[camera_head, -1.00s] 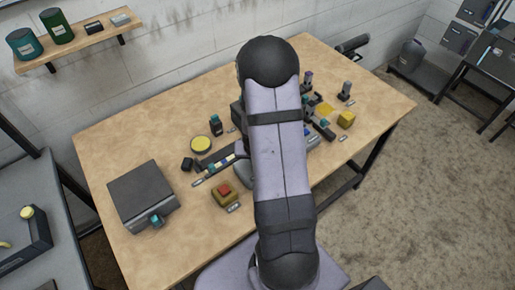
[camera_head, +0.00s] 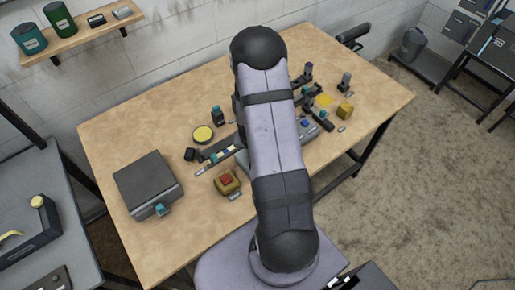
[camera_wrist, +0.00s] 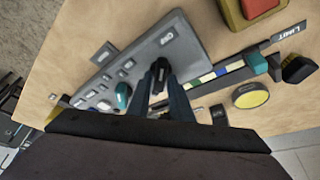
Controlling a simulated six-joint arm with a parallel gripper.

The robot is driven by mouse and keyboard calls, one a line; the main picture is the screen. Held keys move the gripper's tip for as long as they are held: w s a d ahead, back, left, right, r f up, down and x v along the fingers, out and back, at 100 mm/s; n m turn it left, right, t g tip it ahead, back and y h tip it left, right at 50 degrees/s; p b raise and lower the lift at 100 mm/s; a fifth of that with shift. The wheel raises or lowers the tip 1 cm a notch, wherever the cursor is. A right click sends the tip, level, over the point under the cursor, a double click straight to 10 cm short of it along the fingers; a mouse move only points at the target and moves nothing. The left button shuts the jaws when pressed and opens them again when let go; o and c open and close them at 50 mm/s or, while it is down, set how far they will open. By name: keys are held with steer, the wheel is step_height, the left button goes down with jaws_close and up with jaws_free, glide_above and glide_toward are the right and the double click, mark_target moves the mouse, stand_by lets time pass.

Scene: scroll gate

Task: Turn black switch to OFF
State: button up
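In the wrist view, a small black switch (camera_wrist: 160,68) stands up from a grey panel (camera_wrist: 187,47) with a pale, blurred label beside it that I cannot read for sure. The two dark blue fingers of my gripper (camera_wrist: 162,84) reach toward the switch, with their tips on either side of it or just above it. A narrow gap shows between the fingers. I cannot tell whether they touch the switch. In the head view my arm hides the gripper, the switch and most of the panel.
A teal knob (camera_wrist: 122,95) and several pale buttons sit on the panel left of the fingers. A slider strip (camera_wrist: 215,75), a yellow round disc (camera_wrist: 250,96) and a red button on a yellow block (camera_wrist: 262,8) are to the right. A grey box (camera_head: 147,184) stands at the table's left.

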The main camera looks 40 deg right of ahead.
steer(key=shift+o, duration=0.9)
steer(key=shift+r, duration=0.15)
steer(key=p+v, duration=0.1)
steer(key=v, duration=0.6)
steer(key=shift+p, duration=0.35)
